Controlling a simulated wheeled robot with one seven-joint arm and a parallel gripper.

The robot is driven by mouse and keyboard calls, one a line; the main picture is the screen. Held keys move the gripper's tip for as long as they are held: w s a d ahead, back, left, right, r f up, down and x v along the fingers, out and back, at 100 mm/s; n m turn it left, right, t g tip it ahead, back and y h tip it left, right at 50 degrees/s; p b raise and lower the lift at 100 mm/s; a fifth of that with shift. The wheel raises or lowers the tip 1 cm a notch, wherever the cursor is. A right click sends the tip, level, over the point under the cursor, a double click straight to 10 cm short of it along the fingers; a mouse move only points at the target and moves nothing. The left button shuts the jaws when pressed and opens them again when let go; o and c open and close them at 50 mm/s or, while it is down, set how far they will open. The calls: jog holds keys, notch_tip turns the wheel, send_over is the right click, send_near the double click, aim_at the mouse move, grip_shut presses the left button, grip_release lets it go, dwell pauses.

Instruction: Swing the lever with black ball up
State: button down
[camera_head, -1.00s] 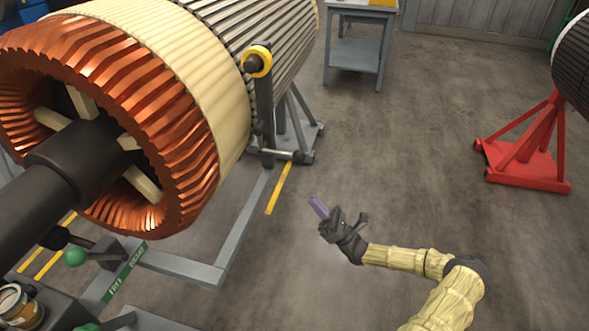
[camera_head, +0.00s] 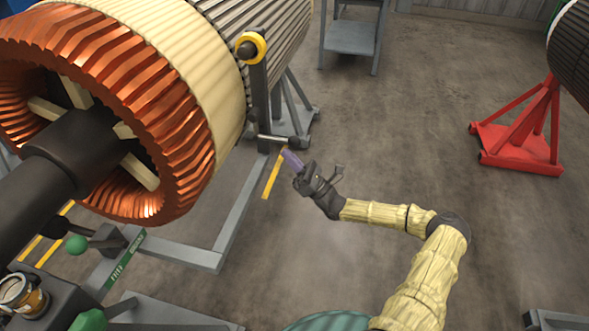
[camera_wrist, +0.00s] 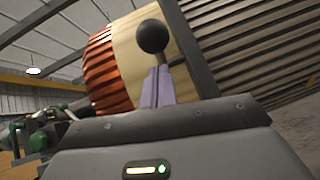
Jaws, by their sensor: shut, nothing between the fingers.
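The lever (camera_head: 273,139) is a pale bar low on a dark upright post beside the large rotor, lying nearly level in the head view. Its black ball (camera_head: 294,143) is at the right end. The ball (camera_wrist: 152,36) looms large in the wrist view, with a short stem running toward the post at right. My gripper (camera_head: 286,153) has purple fingers, pressed together and empty. The fingertips (camera_wrist: 158,70) appear just below the ball in the wrist view. I cannot tell whether they touch it.
The copper-ended rotor (camera_head: 150,110) fills the upper left, above a grey floor frame (camera_head: 240,215). A green-ball lever (camera_head: 76,245) is at lower left. A red stand (camera_head: 520,135) and a grey table (camera_head: 350,38) stand farther off. The middle floor is clear.

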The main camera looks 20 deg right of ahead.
jog(key=shift+w+r, duration=0.2)
jog(key=shift+r, duration=0.4)
jog(key=shift+r, duration=0.1)
